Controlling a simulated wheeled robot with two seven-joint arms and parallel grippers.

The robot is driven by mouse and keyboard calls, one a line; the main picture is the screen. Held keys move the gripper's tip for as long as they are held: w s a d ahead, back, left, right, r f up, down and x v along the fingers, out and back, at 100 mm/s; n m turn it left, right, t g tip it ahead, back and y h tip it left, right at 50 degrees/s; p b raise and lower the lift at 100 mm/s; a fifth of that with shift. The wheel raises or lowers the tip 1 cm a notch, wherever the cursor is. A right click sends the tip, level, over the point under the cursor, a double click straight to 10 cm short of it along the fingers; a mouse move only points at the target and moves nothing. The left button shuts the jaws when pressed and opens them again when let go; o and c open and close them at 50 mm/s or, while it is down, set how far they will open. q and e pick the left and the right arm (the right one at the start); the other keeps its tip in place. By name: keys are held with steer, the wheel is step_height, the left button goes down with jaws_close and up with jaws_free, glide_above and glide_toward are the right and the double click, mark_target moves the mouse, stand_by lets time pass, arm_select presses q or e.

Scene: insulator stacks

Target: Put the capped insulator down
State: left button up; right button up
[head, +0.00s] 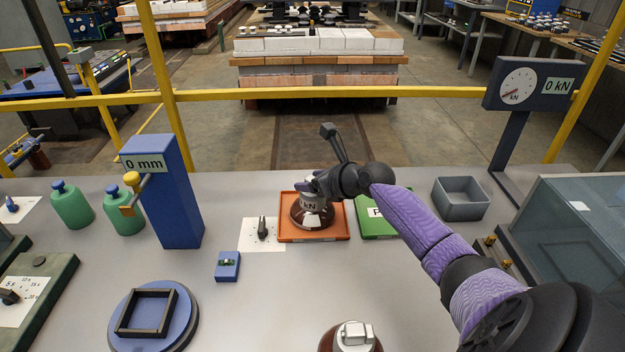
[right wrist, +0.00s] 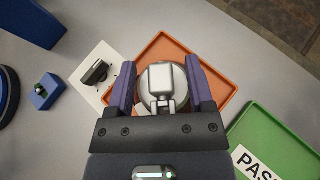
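The capped insulator (head: 313,215) has a brown glazed body and a grey metal cap marked "kN". It is upright over the orange tray (head: 285,238) and looks to rest on it. My right gripper (head: 315,187) comes down from above, its fingers on both sides of the cap. In the right wrist view, the purple fingers of the right gripper (right wrist: 160,80) lie against the edges of the grey cap (right wrist: 160,80), with no clear gap. The underside of the insulator is hidden. My left gripper is not in view.
A green "PASS" tray (head: 372,220) lies right of the orange one, with a grey bin (head: 461,198) beyond. A white card with a dark knob (head: 262,228) is to the left. Another brown insulator (head: 350,338) stands at the front edge. A blue "0 mm" gauge (head: 165,195) stands left.

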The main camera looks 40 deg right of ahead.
steer(key=shift+r, duration=0.15)
arm_select(q)
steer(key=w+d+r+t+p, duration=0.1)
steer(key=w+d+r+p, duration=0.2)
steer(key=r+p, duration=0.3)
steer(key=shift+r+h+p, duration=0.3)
steer(key=shift+p, duration=0.05)
arm_select(e)
steer(key=v, duration=1.2)
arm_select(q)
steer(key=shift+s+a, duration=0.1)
